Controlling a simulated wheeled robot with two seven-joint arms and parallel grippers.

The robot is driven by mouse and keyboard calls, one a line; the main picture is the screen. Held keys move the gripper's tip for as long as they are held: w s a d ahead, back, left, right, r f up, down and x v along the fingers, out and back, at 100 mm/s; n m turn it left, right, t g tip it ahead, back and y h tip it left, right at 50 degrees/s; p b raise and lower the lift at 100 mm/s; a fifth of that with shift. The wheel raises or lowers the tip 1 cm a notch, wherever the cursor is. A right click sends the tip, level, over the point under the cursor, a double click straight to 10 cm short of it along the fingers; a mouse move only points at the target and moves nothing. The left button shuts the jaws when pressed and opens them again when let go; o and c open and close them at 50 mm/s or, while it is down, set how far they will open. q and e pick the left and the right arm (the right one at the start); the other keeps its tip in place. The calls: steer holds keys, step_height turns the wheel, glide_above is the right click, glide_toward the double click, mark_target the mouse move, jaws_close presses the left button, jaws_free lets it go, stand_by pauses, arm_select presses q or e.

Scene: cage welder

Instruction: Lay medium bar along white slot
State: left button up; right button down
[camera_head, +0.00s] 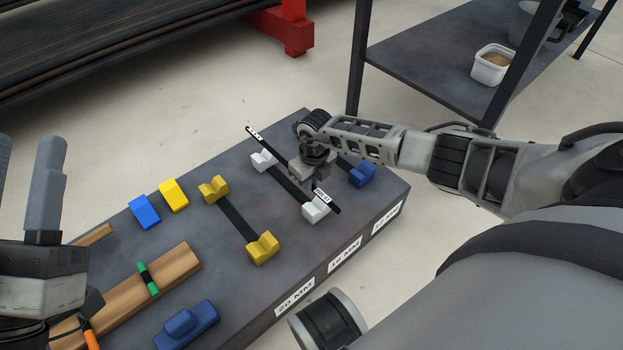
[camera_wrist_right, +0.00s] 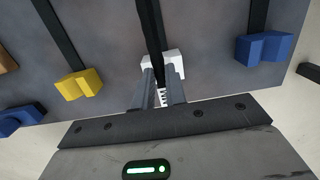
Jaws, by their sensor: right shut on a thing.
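The medium bar (camera_head: 263,144) is a thin dark rod with white labelled ends. My left gripper (camera_head: 24,165) is open and empty at the left edge.
Yellow notched blocks (camera_head: 262,248) stand left of the white pair, a blue block (camera_head: 362,175) to the right. Loose blue (camera_head: 144,212) and yellow (camera_head: 173,195) blocks lie at the back left. A shelf (camera_head: 430,60) stands behind.

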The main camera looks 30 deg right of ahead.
steer(key=shift+w+f, duration=0.1)
steer(key=shift+f, duration=0.35)
steer(key=shift+f+b, duration=0.5)
steer(key=shift+f, duration=0.5)
arm_select(q)
steer(key=shift+s+d+r+m+g+h, duration=0.15)
steer(key=shift+s+r+m+h, duration=0.3)
steer(key=shift+m+h, duration=0.45)
steer(key=shift+s+r+m+g+h, duration=0.15)
steer(key=shift+s+r+m+h, duration=0.05)
steer(key=shift+r+m+h, duration=0.55)
arm_select(e)
steer(key=shift+f, duration=0.65)
steer(key=shift+f, duration=0.2)
arm_select(q)
steer(key=shift+f, duration=0.1)
